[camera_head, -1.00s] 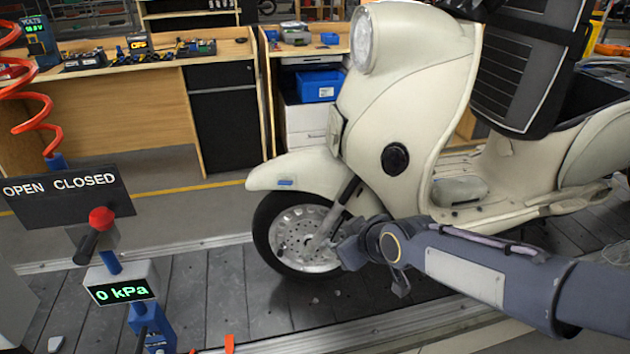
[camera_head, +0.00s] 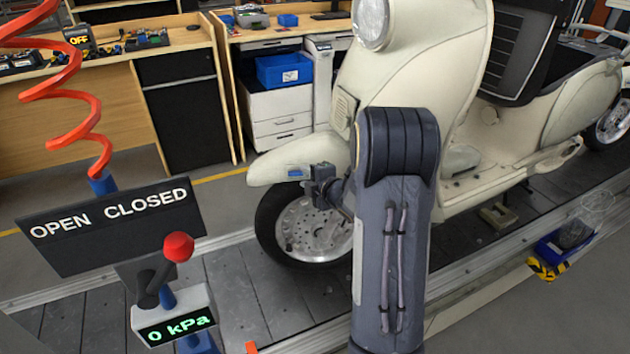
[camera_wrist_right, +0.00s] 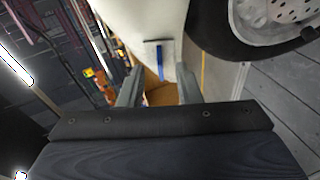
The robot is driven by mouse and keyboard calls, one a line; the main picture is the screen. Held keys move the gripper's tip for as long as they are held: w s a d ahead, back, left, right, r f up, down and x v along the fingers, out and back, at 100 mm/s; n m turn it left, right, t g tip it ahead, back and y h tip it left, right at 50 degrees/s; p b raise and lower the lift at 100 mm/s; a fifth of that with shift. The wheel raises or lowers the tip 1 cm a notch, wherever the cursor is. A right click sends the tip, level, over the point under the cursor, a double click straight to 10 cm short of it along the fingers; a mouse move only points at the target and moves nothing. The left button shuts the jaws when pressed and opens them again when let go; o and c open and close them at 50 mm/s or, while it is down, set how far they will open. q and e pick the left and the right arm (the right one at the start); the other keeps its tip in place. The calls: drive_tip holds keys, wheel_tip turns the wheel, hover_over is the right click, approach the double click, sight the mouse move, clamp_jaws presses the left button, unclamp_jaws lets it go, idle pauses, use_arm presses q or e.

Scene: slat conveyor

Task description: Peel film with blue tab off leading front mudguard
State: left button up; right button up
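The cream scooter's front mudguard (camera_head: 268,169) curves over the front wheel. A small blue tab (camera_head: 295,173) sits on its side, low near the edge. My right gripper (camera_head: 318,184) is just right of the tab, beside the mudguard. In the right wrist view the blue tab (camera_wrist_right: 160,58) stands on the pale mudguard (camera_wrist_right: 142,18), ahead of the two fingers (camera_wrist_right: 159,88), which are spread apart with nothing between them. The tab and fingers look apart. The clear film itself cannot be made out. My left gripper is out of view.
The front wheel (camera_head: 300,228) rests on the slat conveyor (camera_head: 240,290). A red-knobbed lever stand (camera_head: 178,246) reading 0 kPa and an OPEN CLOSED sign (camera_head: 110,222) stand at left.

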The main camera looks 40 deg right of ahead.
drive_tip(key=shift+x, duration=0.8)
drive_tip(key=shift+c, duration=0.4)
clamp_jaws()
drive_tip(key=s+a+r, duration=0.3)
drive_tip(key=s+a, duration=0.1)
drive_tip(key=s, duration=0.1)
drive_tip(key=shift+s+a, duration=0.3)
drive_tip(key=shift+s, duration=0.1)
drive_tip(key=s+a+r+p, duration=0.2)
drive_tip(key=s+a+r, duration=0.1)
drive_tip(key=s+a, duration=0.1)
drive_tip(key=shift+s+a, duration=0.35)
drive_tip(key=shift+s, duration=0.55)
